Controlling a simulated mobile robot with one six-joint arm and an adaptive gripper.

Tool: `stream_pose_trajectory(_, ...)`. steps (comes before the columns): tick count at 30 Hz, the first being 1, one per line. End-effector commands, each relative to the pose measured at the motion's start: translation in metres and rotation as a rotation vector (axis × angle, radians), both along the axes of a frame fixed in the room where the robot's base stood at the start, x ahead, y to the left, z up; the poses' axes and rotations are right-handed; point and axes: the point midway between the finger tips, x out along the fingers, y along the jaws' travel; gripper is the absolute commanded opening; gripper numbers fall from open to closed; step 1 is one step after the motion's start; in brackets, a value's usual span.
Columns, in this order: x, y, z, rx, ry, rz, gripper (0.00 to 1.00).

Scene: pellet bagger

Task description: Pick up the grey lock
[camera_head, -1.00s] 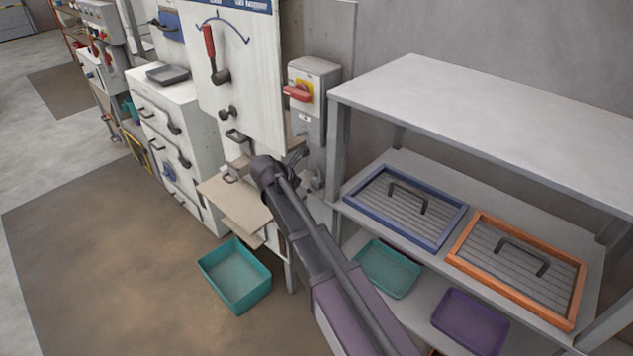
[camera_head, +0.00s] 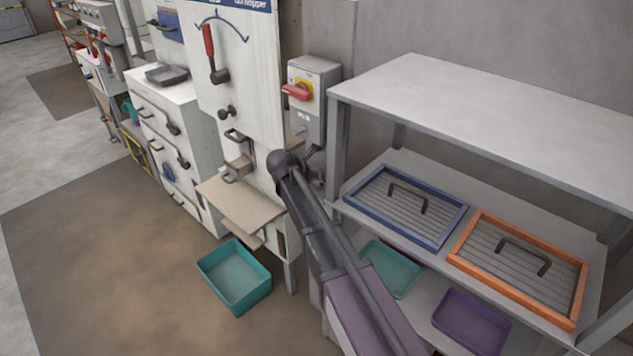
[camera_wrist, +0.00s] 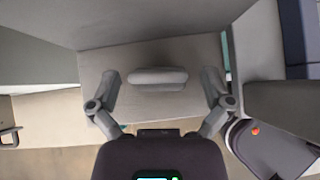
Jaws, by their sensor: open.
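A pale grey rounded bar (camera_wrist: 158,77) lies across a beige surface (camera_wrist: 95,75) in the wrist view. It may be the grey lock, but its shape does not make this certain. My gripper (camera_wrist: 163,82) is open, with one finger on each side of the bar and a gap to it on both sides. Nothing is held. In the head view my arm reaches toward the bagger, and my gripper is hidden. I cannot make out the lock there.
A grey switch box (camera_head: 320,75) with a red handle (camera_head: 298,92) is on the wall by the white panel (camera_head: 245,100). A beige shelf (camera_head: 240,205) juts out below. A teal bin (camera_head: 235,278) stands on the floor. A metal rack (camera_head: 470,105) stands at right.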

Motion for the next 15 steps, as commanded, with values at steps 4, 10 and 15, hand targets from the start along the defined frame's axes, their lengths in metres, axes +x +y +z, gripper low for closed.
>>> stream_pose_trajectory(4, -0.0001, 0.0003, 0.0000, 0.000, 0.000, 0.000, 1.00)
stream_pose_trajectory(10, -0.0003, 0.0005, 0.0000, 0.000, 0.000, 0.000, 0.73)
stream_pose_trajectory(15, -0.0003, 0.0007, 0.0000, 0.000, 0.000, 0.000, 0.23)
